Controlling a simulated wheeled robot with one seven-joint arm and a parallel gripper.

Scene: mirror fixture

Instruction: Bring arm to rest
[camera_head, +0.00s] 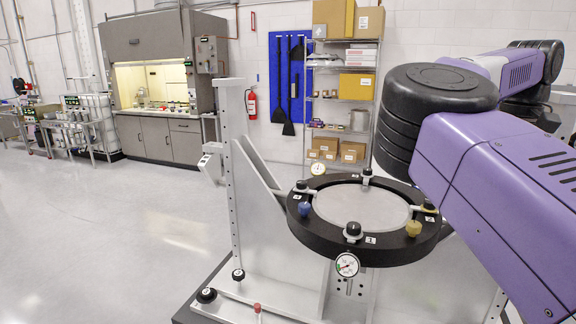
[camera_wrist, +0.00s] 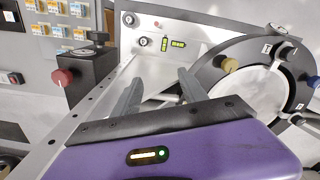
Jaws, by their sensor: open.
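My gripper (camera_wrist: 160,77) shows in the wrist view with its two grey fingers spread apart. I see nothing held between them. Behind the fingers is a pale metal plate with green level vials (camera_wrist: 178,43). The mirror fixture's black ring (camera_head: 310,236) is in the middle of the head view, around a pale round disc (camera_head: 362,205). The ring also shows at the right of the wrist view (camera_wrist: 212,74), with a yellow knob (camera_wrist: 230,65) on it. My purple arm reaches across the right of the head view, and my gripper is hidden there.
The fixture's metal upright (camera_head: 235,165) stands left of the ring, with a dial gauge (camera_head: 347,265) at the front. A red knob (camera_wrist: 63,77) on a dark block is at left in the wrist view. Shelves (camera_head: 343,110) stand behind. The floor (camera_head: 95,235) at left is clear.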

